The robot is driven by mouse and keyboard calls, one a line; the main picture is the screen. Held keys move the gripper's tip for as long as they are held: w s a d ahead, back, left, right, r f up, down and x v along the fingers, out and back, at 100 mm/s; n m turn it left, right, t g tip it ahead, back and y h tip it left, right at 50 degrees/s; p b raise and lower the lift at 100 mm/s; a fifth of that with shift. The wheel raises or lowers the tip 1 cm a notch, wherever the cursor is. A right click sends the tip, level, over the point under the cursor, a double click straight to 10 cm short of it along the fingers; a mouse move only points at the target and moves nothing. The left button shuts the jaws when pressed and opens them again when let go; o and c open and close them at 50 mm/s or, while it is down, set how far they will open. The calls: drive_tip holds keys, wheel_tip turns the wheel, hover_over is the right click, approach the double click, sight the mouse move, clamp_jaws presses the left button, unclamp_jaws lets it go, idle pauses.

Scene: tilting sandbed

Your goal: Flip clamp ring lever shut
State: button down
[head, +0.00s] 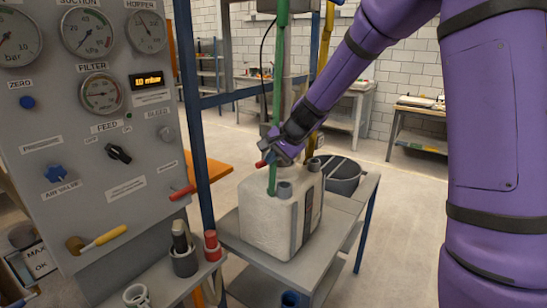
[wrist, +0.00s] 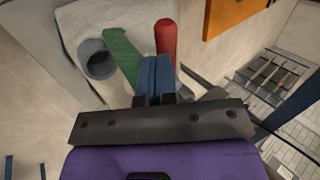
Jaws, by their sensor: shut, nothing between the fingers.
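A pale, box-shaped canister (head: 268,222) stands on a grey cart, with a green pipe (head: 276,100) running down to its top. A red lever handle (head: 261,163) shows at the canister's top, and the same red lever (wrist: 166,40) stands out in the wrist view. My gripper (head: 270,150) is at the canister's top, close by the lever. In the wrist view its blue fingertips (wrist: 155,62) are shut together and empty, just beside the red lever's lower part. Whether they touch it I cannot tell. The clamp ring itself is hidden or not distinguishable.
A grey gauge panel (head: 60,125) stands at the left, with a blue frame post (head: 193,110) between it and the canister. The floor (head: 400,240) at the right is clear.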

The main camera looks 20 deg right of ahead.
drive_tip(key=shift+s+a+f+t+h, duration=0.1)
drive_tip(key=shift+a+f+t+h, duration=0.1)
drive_tip(key=shift+f, duration=0.2)
drive_tip(key=shift+s+a+f+t+h, duration=0.1)
drive_tip(key=shift+f+h, duration=0.1)
drive_tip(key=shift+f, duration=0.15)
drive_tip(key=shift+r, duration=0.2)
drive_tip(key=shift+d+r, duration=0.1)
drive_tip(key=shift+r, duration=0.55)
